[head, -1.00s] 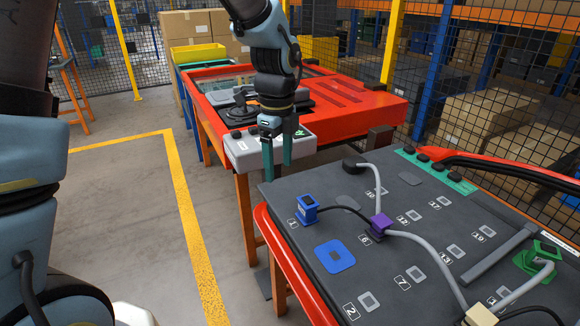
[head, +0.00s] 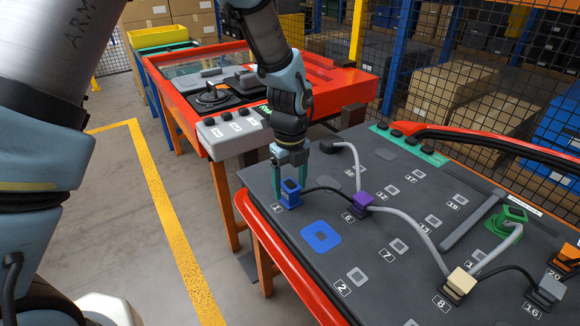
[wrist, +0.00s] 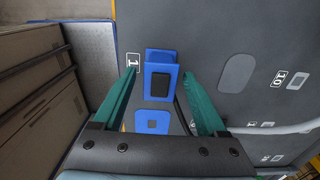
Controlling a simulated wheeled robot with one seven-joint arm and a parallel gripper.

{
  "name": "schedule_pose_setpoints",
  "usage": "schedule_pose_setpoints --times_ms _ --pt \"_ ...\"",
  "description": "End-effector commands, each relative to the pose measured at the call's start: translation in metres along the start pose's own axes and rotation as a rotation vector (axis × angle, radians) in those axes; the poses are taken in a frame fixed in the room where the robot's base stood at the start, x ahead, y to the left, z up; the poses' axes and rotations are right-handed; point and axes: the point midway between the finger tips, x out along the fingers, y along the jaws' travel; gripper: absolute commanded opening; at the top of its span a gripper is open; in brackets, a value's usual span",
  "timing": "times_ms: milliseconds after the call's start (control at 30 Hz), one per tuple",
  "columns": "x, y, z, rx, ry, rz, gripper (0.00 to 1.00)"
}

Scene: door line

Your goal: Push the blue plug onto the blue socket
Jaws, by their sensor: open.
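The blue plug (head: 290,193) stands on the dark panel (head: 400,235) beside the label 1, with a black cable leading off it to the right. The blue socket (head: 321,236) is a flat blue square with a small centre, in front and to the right of the plug. My gripper (head: 290,190) is open and points down at the plug. In the wrist view the plug (wrist: 160,75) lies between the two green fingers of my gripper (wrist: 160,85), with gaps on both sides. The blue socket (wrist: 152,121) shows there below the plug.
A purple plug (head: 363,203), a cream plug (head: 461,284) and a green plug (head: 510,218) with cables are on the panel. A red rim (head: 285,275) edges the panel. A red table (head: 330,80) stands behind, with a grey button box (head: 232,133).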

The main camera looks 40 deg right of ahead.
Motion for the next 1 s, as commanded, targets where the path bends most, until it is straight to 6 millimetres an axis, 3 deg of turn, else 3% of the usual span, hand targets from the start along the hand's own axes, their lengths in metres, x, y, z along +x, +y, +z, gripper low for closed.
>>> schedule_pose_setpoints --times_ms 200,467,1000 --pt "0.0115 0.0000 0.0001 0.000 -0.001 0.000 0.75" --pt "0.0123 0.0000 0.0002 0.000 -0.001 -0.001 0.74" --pt "0.0121 0.0000 0.0002 -0.001 -0.001 -0.001 0.13"
